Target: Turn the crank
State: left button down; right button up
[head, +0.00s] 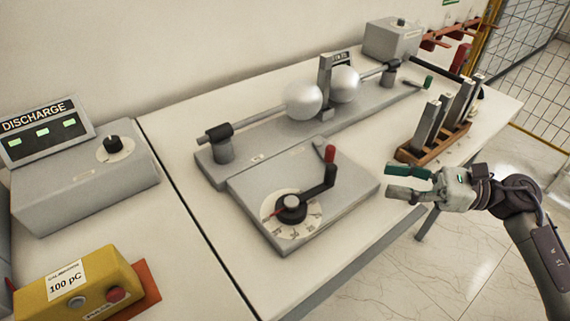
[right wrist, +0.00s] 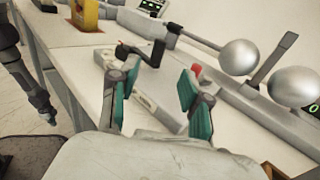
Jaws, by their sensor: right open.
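The black crank (head: 318,187) sits on a round white dial on a sloped grey control box (head: 262,187), with a red knob at its upper end. In the right wrist view the crank (right wrist: 140,52) shows beyond the fingers, and a red knob (right wrist: 196,69) shows by the right finger. My right gripper (head: 398,181) is open and empty, to the right of the box and apart from the crank. Its green-padded fingers (right wrist: 155,90) are spread in the right wrist view. A dark arm, probably my left, hangs at the left there; its gripper (right wrist: 43,112) is too small to read.
Two metal spheres (head: 304,100) on rods stand behind the box. A wooden rack (head: 412,152) with grey bars stands near my right gripper. A discharge unit (head: 85,175) and a yellow calibrator (head: 75,288) are at the left. Free space lies in front of the table's right edge.

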aim_at(331, 171)
jog(key=shift+a, duration=0.15)
jog(key=shift+a+r+p, duration=0.1)
jog(key=shift+a+p, duration=0.2)
jog(key=shift+p, duration=0.25)
jog(key=p+x, duration=0.1)
jog(key=x, duration=0.2)
jog(key=shift+w+a+r, duration=0.1)
jog(key=shift+w+a, duration=0.05)
jog(key=shift+a, duration=0.1)
jog(key=p+x, duration=0.2)
jog(key=x, duration=0.4)
jog(key=shift+a, duration=0.25)
jog(key=shift+w+a+f, duration=0.2)
jog(key=shift+w+a, duration=0.05)
jog(key=shift+a, duration=0.5)
jog(key=shift+c, duration=0.2)
jog(key=c, duration=0.8)
pick_arm(q)
jog(key=d+r, duration=0.2)
jog(key=r, duration=0.1)
jog(key=d+r, duration=0.1)
jog(key=shift+s+r, duration=0.25)
jog(key=shift+r, duration=0.15)
pick_arm(e)
grip_shut()
pick_arm(q)
jog(key=shift+a, duration=0.15)
